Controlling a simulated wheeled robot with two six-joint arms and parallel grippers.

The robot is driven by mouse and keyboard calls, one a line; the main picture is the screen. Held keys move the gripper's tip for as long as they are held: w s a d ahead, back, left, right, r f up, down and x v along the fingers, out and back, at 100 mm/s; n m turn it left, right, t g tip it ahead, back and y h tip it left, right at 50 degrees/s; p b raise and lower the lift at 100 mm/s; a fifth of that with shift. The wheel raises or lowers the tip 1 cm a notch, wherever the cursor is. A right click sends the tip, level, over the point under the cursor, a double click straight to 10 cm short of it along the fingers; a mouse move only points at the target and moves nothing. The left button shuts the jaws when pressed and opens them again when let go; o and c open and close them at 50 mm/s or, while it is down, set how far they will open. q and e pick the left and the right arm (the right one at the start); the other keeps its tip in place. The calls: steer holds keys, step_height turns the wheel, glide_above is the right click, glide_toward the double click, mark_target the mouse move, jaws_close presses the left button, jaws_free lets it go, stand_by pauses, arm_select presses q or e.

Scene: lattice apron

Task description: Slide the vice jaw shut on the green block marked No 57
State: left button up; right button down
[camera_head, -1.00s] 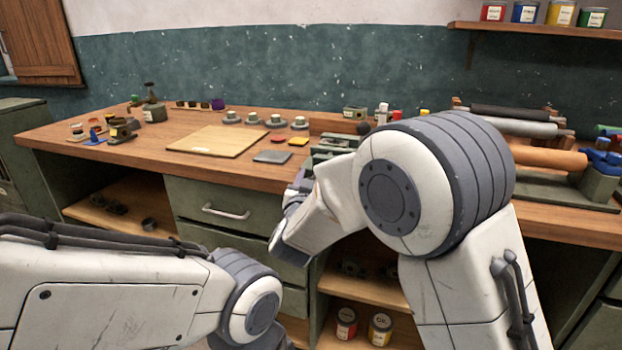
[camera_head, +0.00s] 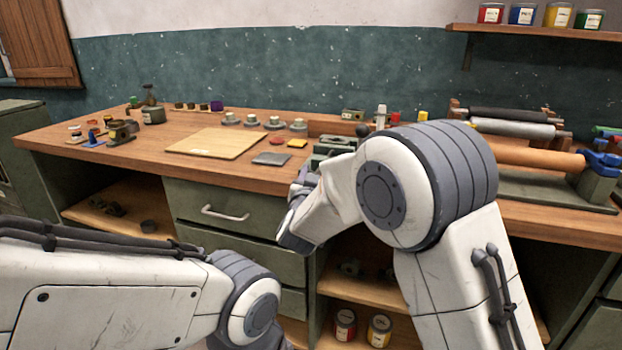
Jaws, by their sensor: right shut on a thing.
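The grey-green metal vice (camera_head: 335,146) sits near the bench's front edge, partly behind my right arm. My right gripper (camera_head: 304,181) is at its near left side, seen from behind. It is shut on what appears to be the vice jaw; the contact itself is mostly hidden by the wrist. No block marked No 57 can be made out; any block between the jaws is hidden or too small to tell. My left gripper is out of view; only the left arm shows at lower left.
A wooden board (camera_head: 216,143) and a grey plate (camera_head: 271,159) lie left of the vice on the bench (camera_head: 130,160). A black knob (camera_head: 362,130) stands just behind the vice. Rollers (camera_head: 535,157) on a stand fill the right side.

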steer(key=shift+c, duration=2.2)
jaws_free()
steer(key=shift+a, duration=0.15)
steer(key=s+a, duration=0.1)
steer(key=s, duration=0.9)
steer(key=shift+s, duration=0.2)
steer(key=shift+a, duration=0.1)
